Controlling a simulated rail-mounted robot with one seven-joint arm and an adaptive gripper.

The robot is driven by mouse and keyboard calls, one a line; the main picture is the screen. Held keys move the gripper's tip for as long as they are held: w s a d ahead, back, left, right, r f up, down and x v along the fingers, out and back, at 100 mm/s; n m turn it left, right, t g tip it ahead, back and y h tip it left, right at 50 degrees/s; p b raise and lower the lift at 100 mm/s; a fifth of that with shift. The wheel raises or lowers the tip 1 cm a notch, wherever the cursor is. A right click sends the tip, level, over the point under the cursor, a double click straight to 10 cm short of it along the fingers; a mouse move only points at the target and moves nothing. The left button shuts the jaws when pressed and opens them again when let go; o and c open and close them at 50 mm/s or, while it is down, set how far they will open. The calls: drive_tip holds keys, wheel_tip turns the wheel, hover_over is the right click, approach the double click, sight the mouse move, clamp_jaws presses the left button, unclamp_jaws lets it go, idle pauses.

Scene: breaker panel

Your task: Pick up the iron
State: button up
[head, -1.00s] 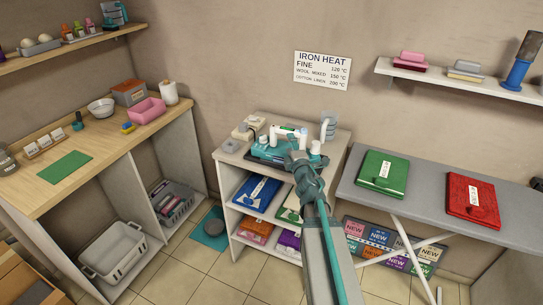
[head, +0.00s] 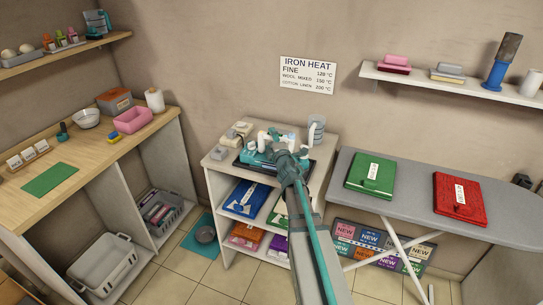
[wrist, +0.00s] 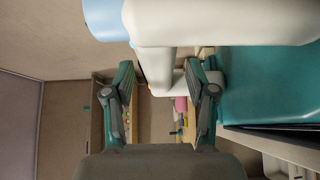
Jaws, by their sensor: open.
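The iron (head: 254,156) is teal and white and sits on a dark base on top of the small white cabinet in the head view. My arm hides part of it. My gripper (head: 282,148) is over the iron's right part. In the wrist view, the iron's thick white handle (wrist: 225,25) crosses the top and its teal body (wrist: 275,85) is at the right. My gripper (wrist: 158,80) is open there, with a white upright part of the iron showing between or just beyond its fingers. I cannot tell whether the fingers touch it.
The cabinet top also holds a grey cup (head: 317,130) and small beige items (head: 238,131). The ironing board (head: 402,200) stands at the right with a green folded cloth (head: 372,174) and a red one (head: 460,194). A wooden counter (head: 90,150) is at the left.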

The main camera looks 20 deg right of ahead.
drive_tip(key=shift+w+d, duration=0.1)
drive_tip(key=shift+w, duration=0.75)
clamp_jaws()
drive_tip(key=shift+r, duration=0.15)
